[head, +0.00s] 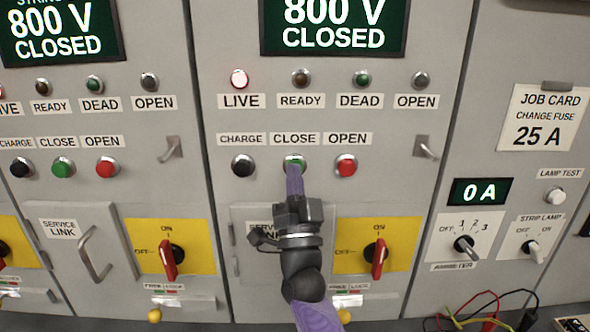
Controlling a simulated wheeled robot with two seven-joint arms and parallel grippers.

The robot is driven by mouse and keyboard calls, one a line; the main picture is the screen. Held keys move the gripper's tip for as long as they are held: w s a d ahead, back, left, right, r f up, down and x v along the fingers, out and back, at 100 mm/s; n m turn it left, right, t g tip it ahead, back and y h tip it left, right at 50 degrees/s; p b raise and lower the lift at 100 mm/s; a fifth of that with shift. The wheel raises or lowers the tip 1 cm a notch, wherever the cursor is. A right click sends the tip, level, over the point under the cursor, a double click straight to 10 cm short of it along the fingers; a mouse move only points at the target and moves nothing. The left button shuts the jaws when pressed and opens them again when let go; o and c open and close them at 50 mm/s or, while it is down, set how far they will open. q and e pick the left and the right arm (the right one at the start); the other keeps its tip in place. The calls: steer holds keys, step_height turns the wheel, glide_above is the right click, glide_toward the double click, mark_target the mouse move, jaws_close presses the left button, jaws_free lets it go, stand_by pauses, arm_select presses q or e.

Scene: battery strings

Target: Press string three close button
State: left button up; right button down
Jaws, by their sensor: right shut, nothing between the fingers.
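The green CLOSE button (294,160) is on the middle panel, between a black CHARGE button (243,165) and a red OPEN button (346,165). My right gripper (295,179) is shut and empty. Its tip covers the lower part of the CLOSE button; I cannot tell whether it presses it. The display (333,27) above reads 800 V CLOSED; the string's number is out of view. The LIVE lamp (239,79) is lit; READY, DEAD and OPEN lamps look dark. My left gripper is not in view.
A red rotary switch (378,257) on a yellow plate is right of my arm. The left panel has its own green CLOSE button (63,167) and a service link handle (95,254). A 0 A meter (480,192) and loose cables (480,312) are at right.

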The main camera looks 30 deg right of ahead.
steer(key=shift+f, duration=0.1)
steer(key=s+a+p, duration=0.2)
steer(key=s, duration=0.1)
steer(key=s+a+p, duration=0.1)
steer(key=s, duration=0.1)
stand_by(0.4)
stand_by(0.4)
